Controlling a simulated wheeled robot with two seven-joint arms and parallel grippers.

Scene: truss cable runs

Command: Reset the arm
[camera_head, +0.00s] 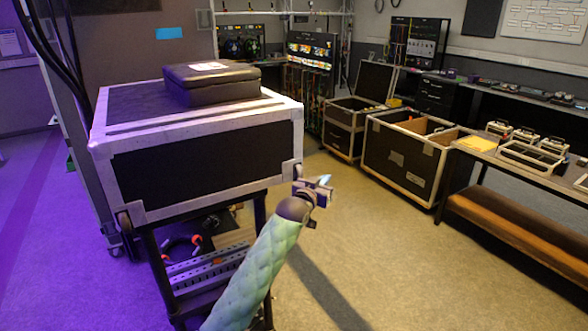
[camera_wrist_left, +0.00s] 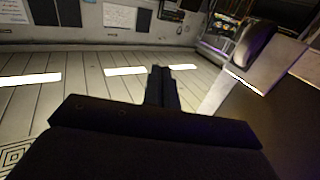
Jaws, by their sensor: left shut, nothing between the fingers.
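My left arm comes up from the bottom of the head view in a green quilted sleeve. My left gripper (camera_head: 322,186) is held in the air at the right front corner of a black flight case, over the open floor. In the left wrist view the gripper's fingers (camera_wrist_left: 161,88) are together, with nothing between them. My right gripper is in neither view.
The black flight case (camera_head: 200,165) with metal edges stands on a dark frame, with a dark box (camera_head: 212,84) on top. Open road cases (camera_head: 400,160) stand at the back right. A bench (camera_head: 530,170) with equipment runs along the right. The middle floor is clear.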

